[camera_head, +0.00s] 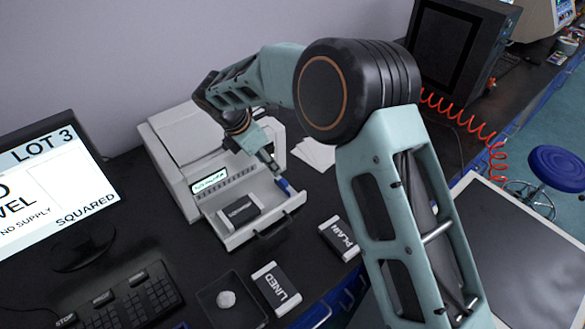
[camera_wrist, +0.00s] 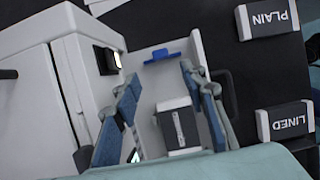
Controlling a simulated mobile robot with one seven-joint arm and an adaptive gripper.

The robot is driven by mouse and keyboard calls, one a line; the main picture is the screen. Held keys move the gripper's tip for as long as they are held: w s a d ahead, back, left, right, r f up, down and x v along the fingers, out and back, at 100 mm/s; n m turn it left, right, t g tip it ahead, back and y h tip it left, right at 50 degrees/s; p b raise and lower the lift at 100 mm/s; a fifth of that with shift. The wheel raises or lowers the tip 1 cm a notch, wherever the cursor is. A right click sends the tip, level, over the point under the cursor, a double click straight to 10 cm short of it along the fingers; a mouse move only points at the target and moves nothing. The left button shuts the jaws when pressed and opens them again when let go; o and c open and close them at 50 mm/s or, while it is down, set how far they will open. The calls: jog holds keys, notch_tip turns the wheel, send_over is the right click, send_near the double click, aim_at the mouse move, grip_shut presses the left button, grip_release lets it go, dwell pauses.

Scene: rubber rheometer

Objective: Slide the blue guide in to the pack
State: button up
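The blue guide (camera_head: 284,186) is at the right end of the open drawer (camera_head: 268,219) of the white machine. In the wrist view the blue guide (camera_wrist: 162,56) stands at the drawer's far end, with bare floor between it and the pack (camera_wrist: 180,129). The pack (camera_head: 238,211) is dark and pale, and lies in the left part of the drawer. My gripper (camera_head: 271,162) is above the drawer, close to the guide's side. In the wrist view my gripper (camera_wrist: 160,78) is open and empty, its fingers wide apart, with the guide just beyond the tips.
The PLAIN pack (camera_head: 339,238) and LINED pack (camera_head: 276,288) lie on the black bench before the drawer. A dark tray (camera_head: 236,318) holds a pale lump. A monitor (camera_head: 60,195) and keyboard (camera_head: 128,303) are at left. The white machine body (camera_head: 180,140) rises behind the drawer.

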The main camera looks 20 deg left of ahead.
aim_at(283, 181)
jog(key=p+x, duration=0.1)
jog(key=x, duration=0.9)
jog(key=shift+d+f, duration=0.1)
jog(key=shift+f, duration=0.3)
grip_shut()
